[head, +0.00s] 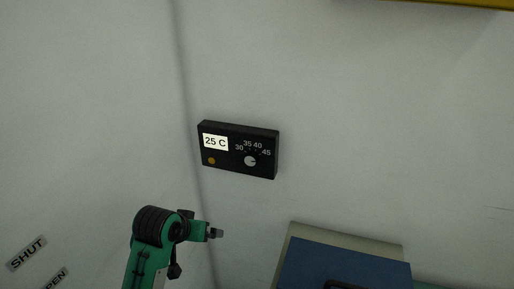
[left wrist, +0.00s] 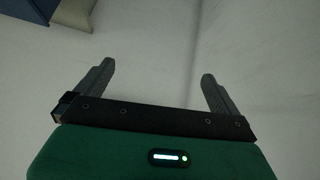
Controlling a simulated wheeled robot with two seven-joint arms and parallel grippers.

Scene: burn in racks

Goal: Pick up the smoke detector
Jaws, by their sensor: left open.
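No smoke detector shows in either view. My left gripper (head: 217,233) is at the lower middle of the head view, in front of the pale wall and below a black thermostat box. In the left wrist view its two grey fingers (left wrist: 157,88) are spread apart with nothing between them. My right gripper is not in either view.
The black thermostat box (head: 238,150) with a "25 C" display and a dial is on the wall. A blue box (head: 345,262) stands at the lower right. SHUT (head: 27,253) and OPEN labels are at lower left. A yellow edge (head: 460,4) crosses the top right.

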